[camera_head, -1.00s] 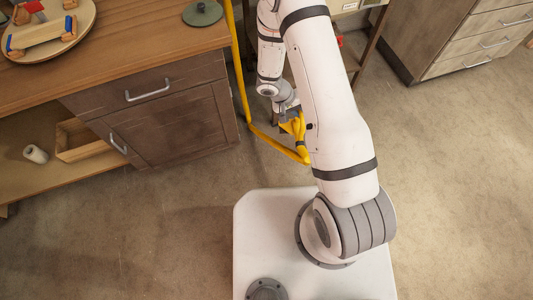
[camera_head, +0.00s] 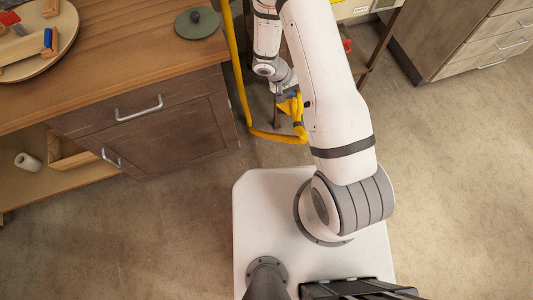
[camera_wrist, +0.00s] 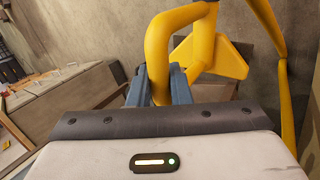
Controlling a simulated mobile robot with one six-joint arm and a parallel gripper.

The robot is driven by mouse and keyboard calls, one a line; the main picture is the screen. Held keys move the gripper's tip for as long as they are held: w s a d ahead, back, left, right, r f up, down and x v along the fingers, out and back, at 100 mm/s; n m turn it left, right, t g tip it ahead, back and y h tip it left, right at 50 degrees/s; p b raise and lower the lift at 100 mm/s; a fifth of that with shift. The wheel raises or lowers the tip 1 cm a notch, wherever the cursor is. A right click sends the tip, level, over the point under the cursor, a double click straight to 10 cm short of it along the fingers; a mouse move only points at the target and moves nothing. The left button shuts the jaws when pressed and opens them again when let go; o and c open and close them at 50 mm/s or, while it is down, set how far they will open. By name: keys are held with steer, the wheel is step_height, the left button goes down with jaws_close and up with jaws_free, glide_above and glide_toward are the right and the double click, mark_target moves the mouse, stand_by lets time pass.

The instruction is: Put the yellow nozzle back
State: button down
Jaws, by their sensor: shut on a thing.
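The yellow nozzle (camera_head: 289,105) hangs at my gripper in the head view, partly hidden behind my arm. In the wrist view the yellow nozzle (camera_wrist: 182,45) fills the upper middle, with a curved loop and a flat angular part behind it. My gripper (camera_wrist: 165,88) has its blue-grey fingers shut on the loop. In the head view my gripper (camera_head: 281,94) is small and mostly covered by the nozzle and arm. A yellow hose (camera_head: 237,75) runs down beside the cabinet and bends along toward the nozzle; it also shows at the right in the wrist view (camera_wrist: 286,90).
A wooden workbench (camera_head: 130,75) with a drawer and door stands at the left. On it are a round tray (camera_head: 66,40) with blocks and a green lid (camera_head: 197,22). A drawer cabinet (camera_head: 470,45) stands at the upper right.

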mark_target(295, 125)
steer(key=shift+d, duration=0.1)
